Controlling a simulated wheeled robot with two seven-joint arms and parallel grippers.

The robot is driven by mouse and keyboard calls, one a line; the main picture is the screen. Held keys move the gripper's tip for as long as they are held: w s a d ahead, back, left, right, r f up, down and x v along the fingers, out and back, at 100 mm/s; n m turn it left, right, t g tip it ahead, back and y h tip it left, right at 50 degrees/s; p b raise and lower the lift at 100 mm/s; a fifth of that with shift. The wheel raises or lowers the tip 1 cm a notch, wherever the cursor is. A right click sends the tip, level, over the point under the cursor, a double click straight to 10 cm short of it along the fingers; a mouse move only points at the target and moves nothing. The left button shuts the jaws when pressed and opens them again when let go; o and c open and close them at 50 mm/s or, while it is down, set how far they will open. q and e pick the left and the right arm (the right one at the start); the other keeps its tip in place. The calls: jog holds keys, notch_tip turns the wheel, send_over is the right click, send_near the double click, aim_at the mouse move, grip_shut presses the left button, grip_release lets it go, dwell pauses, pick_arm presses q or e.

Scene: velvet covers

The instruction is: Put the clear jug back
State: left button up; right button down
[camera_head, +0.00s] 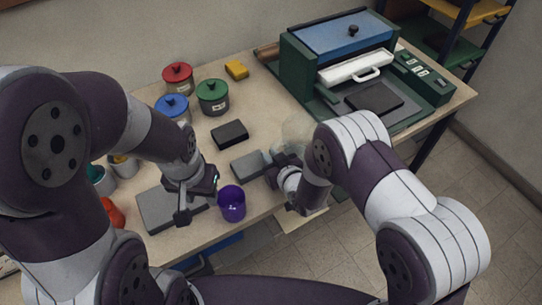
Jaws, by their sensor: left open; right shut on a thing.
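The clear jug (297,128) is a faint, see-through round shape just behind my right gripper, near the middle of the table. My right gripper (279,160) is shut on it; the wrist and fingers hide its lower part, so I cannot tell whether it touches the table. My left gripper (198,198) is open and empty, low over a grey slab (158,214) at the table's front left. A purple cup (232,206) stands just right of the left gripper.
A smaller grey slab (247,166) lies left of my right gripper, with a black block (229,134) behind it. Red (179,82), blue (173,109) and green (213,98) lidded jars stand at the back left. A green press machine (306,83) fills the back right.

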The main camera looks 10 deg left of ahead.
jog(key=c, duration=1.1)
grip_release()
jog(key=shift+r+p, duration=0.15)
jog(key=shift+p, duration=0.15)
jog(key=s+d+r+m+g+h, duration=0.2)
jog(key=s+d+r+g, duration=0.1)
jog(key=s+d, duration=0.3)
jog(key=s+d+r+m+g+h, duration=0.2)
jog(key=s+d+r+g, duration=0.1)
jog(key=s+d, duration=0.4)
jog(key=s+d+r+m+g+h+b, duration=0.1)
jog(key=s+d+r+m+g+h, duration=0.1)
jog(key=s+d, duration=0.4)
jog(key=shift+s+d+r+m+g+h, duration=0.15)
jog(key=shift+d+r+g, duration=0.25)
jog(key=shift+d, duration=0.4)
jog(key=shift+d+r+m+g+h, duration=0.1)
jog(key=shift+d+r+g+h, duration=0.15)
jog(key=shift+d+r, duration=0.4)
jog(key=shift+s+d+r+m+g+h, duration=0.1)
jog(key=shift+d+r+m+g+h, duration=0.2)
jog(key=shift+d, duration=0.65)
